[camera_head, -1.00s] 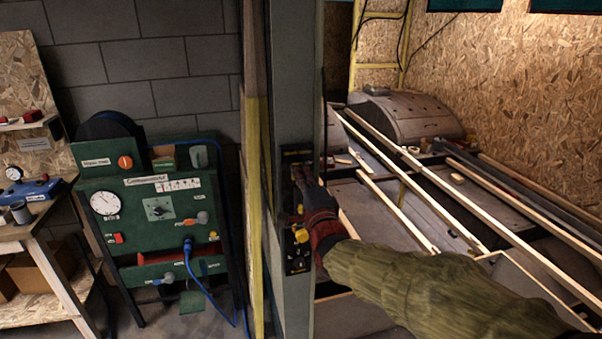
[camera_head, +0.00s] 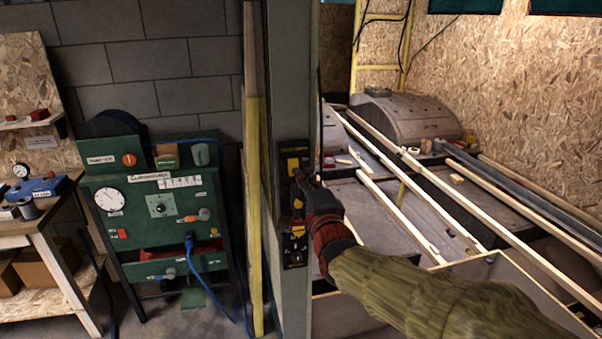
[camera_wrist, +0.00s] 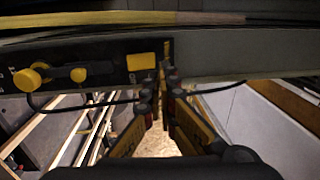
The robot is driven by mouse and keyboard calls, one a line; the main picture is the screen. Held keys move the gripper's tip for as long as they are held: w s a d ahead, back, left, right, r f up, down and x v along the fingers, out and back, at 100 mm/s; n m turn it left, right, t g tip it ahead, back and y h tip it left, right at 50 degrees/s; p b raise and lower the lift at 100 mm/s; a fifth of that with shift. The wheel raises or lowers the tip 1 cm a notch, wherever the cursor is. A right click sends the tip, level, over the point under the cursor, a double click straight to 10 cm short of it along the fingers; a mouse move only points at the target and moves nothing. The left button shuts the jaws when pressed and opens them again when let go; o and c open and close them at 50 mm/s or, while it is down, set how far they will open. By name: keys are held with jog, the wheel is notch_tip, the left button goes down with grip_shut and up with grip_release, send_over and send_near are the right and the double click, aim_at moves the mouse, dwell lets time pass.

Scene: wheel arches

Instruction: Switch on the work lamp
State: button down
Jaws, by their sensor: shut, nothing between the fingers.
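A black switch panel (camera_head: 294,252) with yellow controls is fixed to the grey post in the head view. It also shows in the wrist view (camera_wrist: 105,68), with a round yellow knob (camera_wrist: 27,80), a smaller yellow knob (camera_wrist: 78,74) and a yellow rectangular piece (camera_wrist: 141,61). My gripper (camera_head: 303,178) is shut and empty in front of the panel's right side, hiding part of it. In the wrist view my fingertips (camera_wrist: 164,88) are close to the panel's end, beside the yellow rectangle; I cannot tell if they touch. I cannot make out the work lamp itself.
The grey post (camera_head: 290,75) stands upright beside a yellow-and-wood board (camera_head: 255,200). A green control bench (camera_head: 155,210) and a workbench (camera_head: 35,228) are on the left. Long wooden strips (camera_head: 430,185) and a curved wheel arch (camera_head: 405,118) lie behind my arm.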

jog(key=s+d+r, duration=0.1)
jog(key=s, duration=0.5)
jog(key=shift+s+d+r+p, duration=0.15)
jog(key=shift+d+r+p, duration=0.1)
jog(key=shift+d+p, duration=0.15)
jog(key=s+d+f+n+g+h, duration=0.1)
jog(key=s+f+n+g, duration=0.35)
jog(key=f, duration=0.35)
jog(key=s+d+f+n+g+h, duration=0.1)
jog(key=s+f+n+g, duration=0.3)
jog(key=f, duration=0.5)
jog(key=s+d+f+n+g+h, duration=0.1)
jog(key=s+d+f+n+g, duration=0.1)
jog(key=s+d+n, duration=0.45)
jog(key=s+d+f+n+g+h, duration=0.1)
jog(key=s+d+f+g, duration=0.15)
jog(key=s, duration=0.65)
jog(key=s+d+r+m+h, duration=0.1)
jog(key=s+d+r, duration=0.3)
jog(key=s+d, duration=0.3)
jog(key=shift+d, duration=0.2)
